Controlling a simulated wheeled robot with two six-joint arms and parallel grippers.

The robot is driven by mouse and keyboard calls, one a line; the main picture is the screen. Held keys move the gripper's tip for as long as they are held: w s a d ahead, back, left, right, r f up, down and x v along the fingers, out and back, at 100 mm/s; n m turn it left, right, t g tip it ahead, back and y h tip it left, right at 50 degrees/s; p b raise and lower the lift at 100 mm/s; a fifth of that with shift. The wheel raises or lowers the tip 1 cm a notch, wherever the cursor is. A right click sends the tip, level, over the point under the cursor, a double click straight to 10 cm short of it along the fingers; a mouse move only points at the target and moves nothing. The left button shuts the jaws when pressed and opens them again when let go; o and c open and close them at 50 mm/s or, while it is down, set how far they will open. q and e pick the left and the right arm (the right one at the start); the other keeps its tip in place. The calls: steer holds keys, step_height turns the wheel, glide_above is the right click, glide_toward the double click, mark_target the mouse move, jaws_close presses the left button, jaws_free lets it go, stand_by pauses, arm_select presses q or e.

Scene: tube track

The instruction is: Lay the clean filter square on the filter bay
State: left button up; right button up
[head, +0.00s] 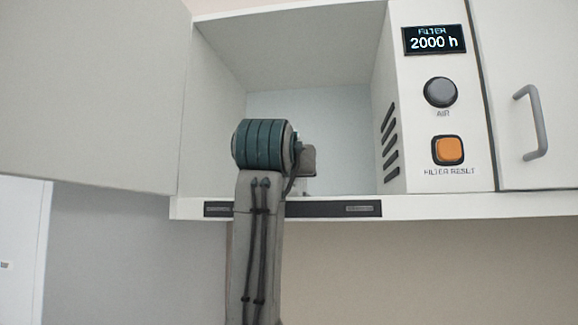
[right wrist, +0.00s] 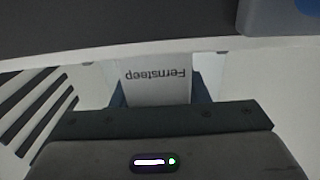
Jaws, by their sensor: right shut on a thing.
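My right arm comes up from below in the head view, and its wrist is at the mouth of an open wall compartment (head: 310,110). The right gripper (head: 308,160) is mostly hidden behind the wrist there. In the right wrist view its blue fingers (right wrist: 158,92) are shut on a white piece (right wrist: 155,88) printed "Fernsteep", upside down in that picture. I cannot tell for sure that this piece is the clean filter square. A bit of something pale shows below the gripper in the head view. No filter bay is clearly recognisable. My left gripper is out of view.
A panel right of the opening has a "FILTER 2000 h" display (head: 434,39), a grey AIR knob (head: 440,92) and an orange FILTER RESET button (head: 448,150). Dark vent slots (head: 390,140) line the right inner wall. A dark strip (head: 330,209) runs along the front lip.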

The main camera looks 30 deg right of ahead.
steer(key=shift+a+f, duration=0.1)
steer(key=shift+f, duration=0.05)
steer(key=o, duration=1.2)
steer(key=shift+c, duration=0.2)
steer(key=shift+s, duration=0.1)
steer(key=shift+s+a+f+b, duration=0.1)
steer(key=shift+s+a+b, duration=0.15)
steer(key=shift+b, duration=0.05)
steer(key=b+v, duration=0.3)
steer(key=v, duration=0.7)
steer(key=shift+b, duration=0.35)
